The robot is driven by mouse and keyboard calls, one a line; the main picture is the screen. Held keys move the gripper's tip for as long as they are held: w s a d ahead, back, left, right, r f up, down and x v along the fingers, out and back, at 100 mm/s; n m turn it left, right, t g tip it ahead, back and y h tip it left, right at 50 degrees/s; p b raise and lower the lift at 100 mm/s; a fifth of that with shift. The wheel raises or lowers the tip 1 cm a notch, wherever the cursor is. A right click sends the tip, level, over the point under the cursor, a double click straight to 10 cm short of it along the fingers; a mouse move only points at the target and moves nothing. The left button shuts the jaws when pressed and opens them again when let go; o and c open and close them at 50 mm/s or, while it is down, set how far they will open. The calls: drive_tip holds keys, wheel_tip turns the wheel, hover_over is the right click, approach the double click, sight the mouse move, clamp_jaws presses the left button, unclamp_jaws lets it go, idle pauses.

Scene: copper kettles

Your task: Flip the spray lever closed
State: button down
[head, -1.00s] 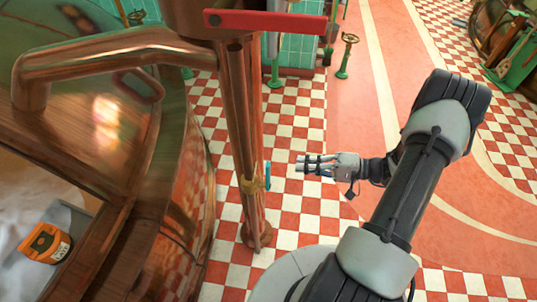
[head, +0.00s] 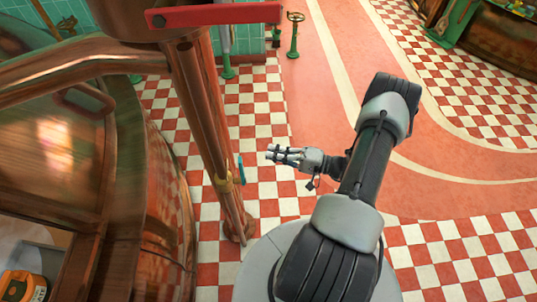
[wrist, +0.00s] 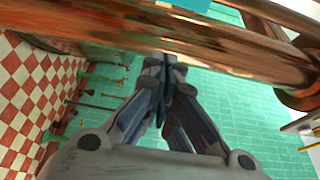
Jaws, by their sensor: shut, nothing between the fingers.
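A small teal lever (head: 240,168) sits on a brass fitting (head: 223,183) low on an upright copper pipe (head: 196,110) in the head view. A larger red lever (head: 215,15) lies level across the top of the same pipework. I cannot tell from the pictures which one is the spray lever. My gripper (head: 270,152) is shut and empty, pointing left, a little to the right of the teal lever and apart from it in the picture. In the wrist view my gripper's closed fingertips (wrist: 163,62) lie just below a copper pipe (wrist: 150,35) that crosses the top.
A big copper kettle (head: 150,190) fills the left side, with an orange-labelled jar (head: 22,286) at the lower left. Green floor valves (head: 293,35) stand at the back. The checkered floor (head: 270,190) and the red path (head: 330,80) to the right look clear.

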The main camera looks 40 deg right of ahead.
sight(242, 172)
drive_tip(key=w+a, duration=0.3)
drive_tip(key=a, duration=0.4)
drive_tip(key=shift+w+b, duration=0.15)
drive_tip(key=shift+b, duration=0.2)
